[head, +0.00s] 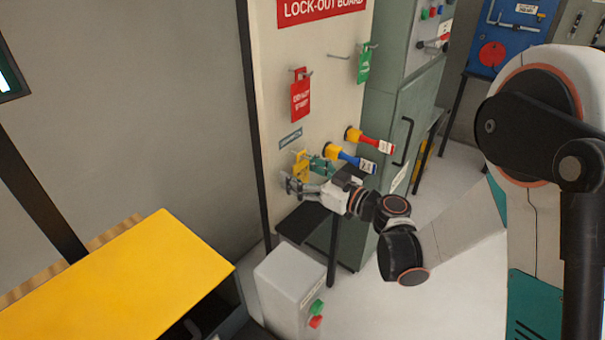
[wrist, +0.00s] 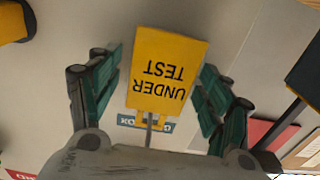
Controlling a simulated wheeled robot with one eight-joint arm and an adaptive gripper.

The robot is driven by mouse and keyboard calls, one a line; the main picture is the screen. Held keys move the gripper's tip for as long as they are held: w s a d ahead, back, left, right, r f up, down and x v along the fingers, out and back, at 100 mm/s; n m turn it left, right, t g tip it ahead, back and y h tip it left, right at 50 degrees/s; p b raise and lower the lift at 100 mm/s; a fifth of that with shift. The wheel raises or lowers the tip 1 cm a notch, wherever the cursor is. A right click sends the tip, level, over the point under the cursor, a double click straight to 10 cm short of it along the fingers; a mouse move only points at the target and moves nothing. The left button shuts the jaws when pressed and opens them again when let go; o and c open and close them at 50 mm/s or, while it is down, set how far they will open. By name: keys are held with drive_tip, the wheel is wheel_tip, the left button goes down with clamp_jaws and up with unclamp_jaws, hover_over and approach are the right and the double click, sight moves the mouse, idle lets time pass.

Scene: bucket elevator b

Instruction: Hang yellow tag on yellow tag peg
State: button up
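The yellow tag (head: 301,160) is at the lower part of the lock-out board, below a small grey label plate. In the wrist view the yellow tag (wrist: 168,68) reads "UNDER TEST" upside down. A thin grey peg (wrist: 149,132) meets the tag's narrow end, and the tag appears to hang on it. My gripper (head: 305,179) is at the tag, in front of the board. In the wrist view my gripper (wrist: 160,95) is open, its teal finger pads on either side of the tag with gaps. Exactly how the tag sits on the peg is unclear.
A red tag (head: 300,100) and a green tag (head: 364,64) hang higher on the board (head: 312,42). Red (head: 372,142) and blue (head: 352,159) switch handles stick out close to my gripper. A grey button box (head: 290,285) and yellow surface (head: 125,275) are below.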

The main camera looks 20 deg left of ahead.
drive_tip(key=c, duration=0.9)
drive_tip(key=shift+r, duration=0.5)
drive_tip(key=shift+d, duration=0.1)
drive_tip(key=shift+b+v, duration=0.55)
drive_tip(key=shift+v, duration=2.9)
